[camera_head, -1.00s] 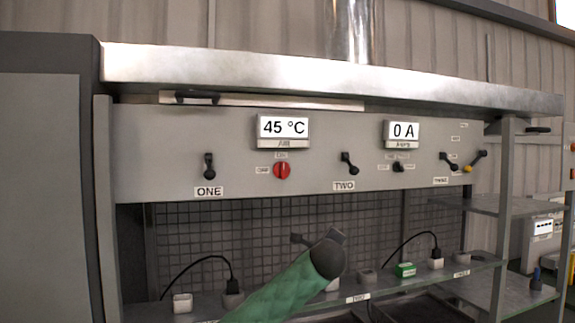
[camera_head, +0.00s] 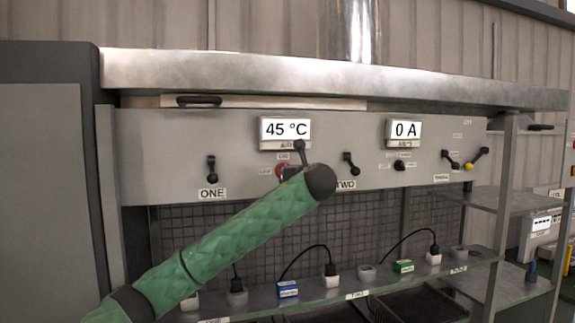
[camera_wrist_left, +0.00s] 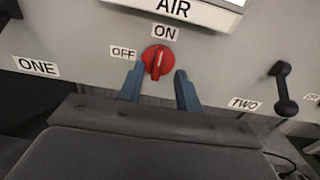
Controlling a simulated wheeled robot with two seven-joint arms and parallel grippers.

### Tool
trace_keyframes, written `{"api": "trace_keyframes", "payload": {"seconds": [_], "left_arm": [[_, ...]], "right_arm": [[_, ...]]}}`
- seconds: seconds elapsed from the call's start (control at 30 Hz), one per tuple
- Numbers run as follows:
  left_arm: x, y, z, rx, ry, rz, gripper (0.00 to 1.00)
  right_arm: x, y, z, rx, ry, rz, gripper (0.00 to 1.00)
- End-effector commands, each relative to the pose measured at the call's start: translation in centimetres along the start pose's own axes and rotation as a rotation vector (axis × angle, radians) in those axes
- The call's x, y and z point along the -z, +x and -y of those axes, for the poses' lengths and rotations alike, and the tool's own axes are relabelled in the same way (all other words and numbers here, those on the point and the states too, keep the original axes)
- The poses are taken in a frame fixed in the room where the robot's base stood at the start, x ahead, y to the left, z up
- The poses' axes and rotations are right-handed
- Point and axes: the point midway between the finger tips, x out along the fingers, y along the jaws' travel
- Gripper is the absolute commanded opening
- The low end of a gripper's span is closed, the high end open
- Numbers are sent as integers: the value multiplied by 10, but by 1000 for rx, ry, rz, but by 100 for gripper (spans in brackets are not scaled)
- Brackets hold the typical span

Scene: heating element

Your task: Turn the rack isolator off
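A red rotary knob (camera_wrist_left: 158,62) is on the grey panel below the AIR display, with an ON label (camera_wrist_left: 165,33) above it and an OFF label (camera_wrist_left: 123,52) to its left. Its ridge stands nearly upright, towards ON. In the head view the knob (camera_head: 281,170) is partly covered by my left wrist. My left gripper (camera_wrist_left: 159,70) is open, with one blue finger on each side of the knob's lower part. I cannot tell whether the fingers touch it. In the head view the fingers are mostly hidden behind the dark wrist. My right gripper is not in view.
Black levers marked ONE (camera_head: 211,168) and TWO (camera_head: 350,163) flank the knob. A black knob (camera_head: 399,166) sits under the 0 A display (camera_head: 404,131). Further right is a yellow-based lever (camera_head: 475,159). A shelf (camera_head: 330,294) below holds plugs, cables and small boxes.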

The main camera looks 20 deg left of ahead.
Motion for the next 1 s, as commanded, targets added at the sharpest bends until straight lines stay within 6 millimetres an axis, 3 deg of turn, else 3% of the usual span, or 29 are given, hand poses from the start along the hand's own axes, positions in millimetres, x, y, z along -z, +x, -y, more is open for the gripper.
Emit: {"api": "trace_keyframes", "payload": {"seconds": [0.03, 0.3, 0.73, 0.9, 1.0], "left_arm": [[-5, 9, 0, -2, 1, -2, 35], [-2, 39, 0, -1, 0, -2, 35], [1, 46, 0, 0, -2, -1, 35], [0, 46, 0, 0, -2, -1, 1], [0, 46, 0, 0, -2, -1, 0]], "right_arm": [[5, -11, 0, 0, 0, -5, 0], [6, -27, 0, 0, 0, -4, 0], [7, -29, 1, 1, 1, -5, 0], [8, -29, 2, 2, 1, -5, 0], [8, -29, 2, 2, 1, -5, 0]]}}
